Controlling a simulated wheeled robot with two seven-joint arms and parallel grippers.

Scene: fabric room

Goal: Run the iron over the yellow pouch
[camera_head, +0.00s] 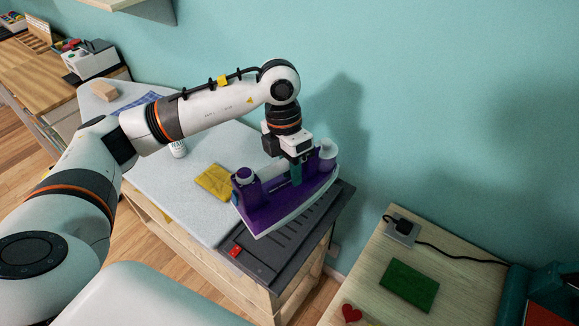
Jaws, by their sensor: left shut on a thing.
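The yellow pouch (214,182) lies flat on the pale ironing surface (170,185), just left of the iron. The purple iron (262,211) with a light soleplate is over the dark grey rest (282,240) at the right end of the surface. My left gripper (297,172) comes down from above and is shut on the iron's handle. The fingertips are partly hidden by the iron's body. I cannot tell whether the soleplate touches the rest. My right gripper is not in view.
A white bottle (178,148) stands behind the pouch, partly hidden by my left arm. A blue patterned cloth (140,102) and a wooden block (103,91) are at the far left end. A side table (440,255) at the right holds a green cloth (408,285) and a red heart (351,313).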

